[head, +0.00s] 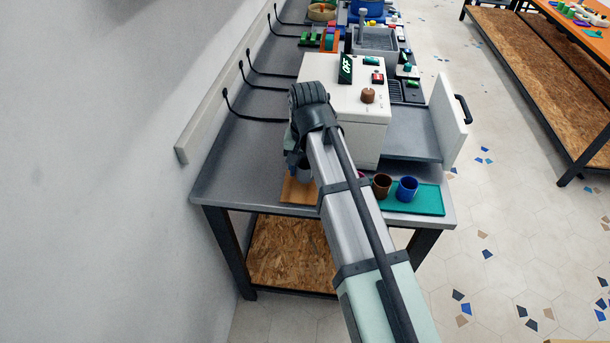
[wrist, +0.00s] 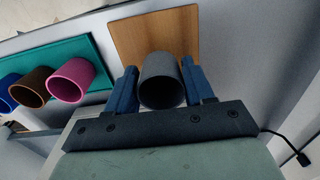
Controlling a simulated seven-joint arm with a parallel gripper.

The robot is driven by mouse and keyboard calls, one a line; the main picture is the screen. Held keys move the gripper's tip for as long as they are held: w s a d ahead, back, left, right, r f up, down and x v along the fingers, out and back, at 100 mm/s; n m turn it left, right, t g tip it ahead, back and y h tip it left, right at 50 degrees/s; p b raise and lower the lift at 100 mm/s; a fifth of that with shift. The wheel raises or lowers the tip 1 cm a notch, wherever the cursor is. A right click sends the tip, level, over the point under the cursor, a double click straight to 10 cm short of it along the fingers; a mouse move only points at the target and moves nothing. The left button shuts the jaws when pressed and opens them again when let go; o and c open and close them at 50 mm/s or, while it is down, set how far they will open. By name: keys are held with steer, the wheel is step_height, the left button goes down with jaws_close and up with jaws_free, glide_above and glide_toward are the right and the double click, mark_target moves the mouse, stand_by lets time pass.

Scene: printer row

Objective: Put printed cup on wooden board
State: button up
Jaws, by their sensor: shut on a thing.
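A grey cup (wrist: 161,80) is between the two blue fingers of my gripper (wrist: 161,86) in the wrist view, and the gripper is shut on it. The wooden board (wrist: 127,38) lies on the table behind the cup, and the cup overlaps its lower edge in that view. In the head view the board (head: 290,194) shows at the table's front left, mostly hidden by my arm. The grey cup (head: 304,172) shows in part over the board, beside my arm. I cannot tell whether the cup touches the board.
A teal mat (head: 428,199) right of the board holds a blue cup (head: 406,189), a brown cup (head: 382,186) and a pink cup (wrist: 72,80). A white machine (head: 348,117) with an open door (head: 447,121) stands behind. Black hooks (head: 247,105) line the wall side.

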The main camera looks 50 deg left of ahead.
mark_target(305, 176)
steer(key=shift+f, duration=1.6)
steer(key=shift+f, duration=0.15)
steer(key=o, duration=1)
step_height(305, 176, up, 12)
steer(key=shift+r, duration=0.2)
steer(key=shift+w+d, duration=0.1)
